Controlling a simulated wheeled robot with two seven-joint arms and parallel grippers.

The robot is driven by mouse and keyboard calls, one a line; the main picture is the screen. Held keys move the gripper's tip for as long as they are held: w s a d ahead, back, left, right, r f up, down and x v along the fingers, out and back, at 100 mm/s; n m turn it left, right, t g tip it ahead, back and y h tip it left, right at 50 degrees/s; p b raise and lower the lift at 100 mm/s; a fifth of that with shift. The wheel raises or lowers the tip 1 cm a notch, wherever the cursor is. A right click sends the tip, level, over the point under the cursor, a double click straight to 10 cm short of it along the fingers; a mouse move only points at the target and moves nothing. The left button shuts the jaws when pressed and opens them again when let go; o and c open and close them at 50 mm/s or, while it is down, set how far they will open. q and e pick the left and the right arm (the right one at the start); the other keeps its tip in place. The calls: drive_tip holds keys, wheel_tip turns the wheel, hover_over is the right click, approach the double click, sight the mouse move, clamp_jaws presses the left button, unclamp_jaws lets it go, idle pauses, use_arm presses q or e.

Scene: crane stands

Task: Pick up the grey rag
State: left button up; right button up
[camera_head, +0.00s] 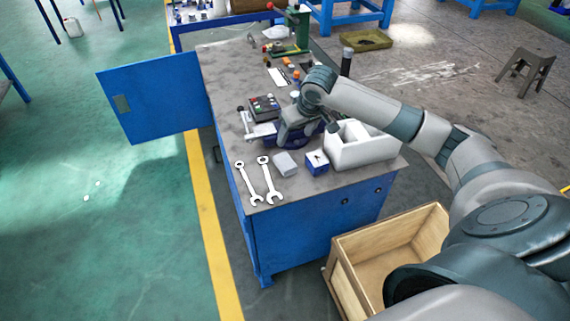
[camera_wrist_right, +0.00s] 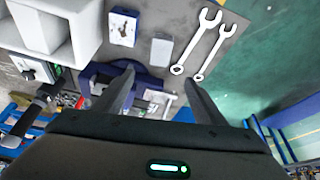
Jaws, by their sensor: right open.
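The grey rag (camera_head: 286,163) looks like a small, light grey folded pad. It lies flat near the front edge of the workbench top (camera_head: 222,92), between two wrenches and a small blue box. In the right wrist view the rag (camera_wrist_right: 161,50) shows just beyond the fingertips. My right gripper (camera_head: 284,139) is over the bench, behind the rag and apart from it. In the right wrist view its two fingers (camera_wrist_right: 159,76) are spread with nothing held between them. My left gripper is not in view.
Two wrenches (camera_head: 258,181) lie left of the rag. The blue box (camera_head: 317,162) and a white bin (camera_head: 365,151) stand to its right. A blue vise (camera_wrist_right: 152,84) is under my right gripper. A wooden crate (camera_head: 343,285) stands on the floor in front of the bench.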

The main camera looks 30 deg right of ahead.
idle(0.3)
drive_tip(key=p, duration=0.3)
hover_over(285, 161)
drive_tip(key=s, duration=0.2)
drive_tip(key=f, duration=1.1)
drive_tip(key=shift+w+f, duration=0.2)
drive_tip(key=shift+f, duration=0.5)
drive_tip(key=f, duration=0.1)
drive_tip(key=f+p, duration=0.1)
drive_tip(key=f, duration=0.1)
drive_tip(key=shift+w, duration=0.2)
drive_tip(key=shift+w+f, duration=0.25)
drive_tip(key=shift+f, duration=0.4)
drive_tip(key=c, duration=1.1)
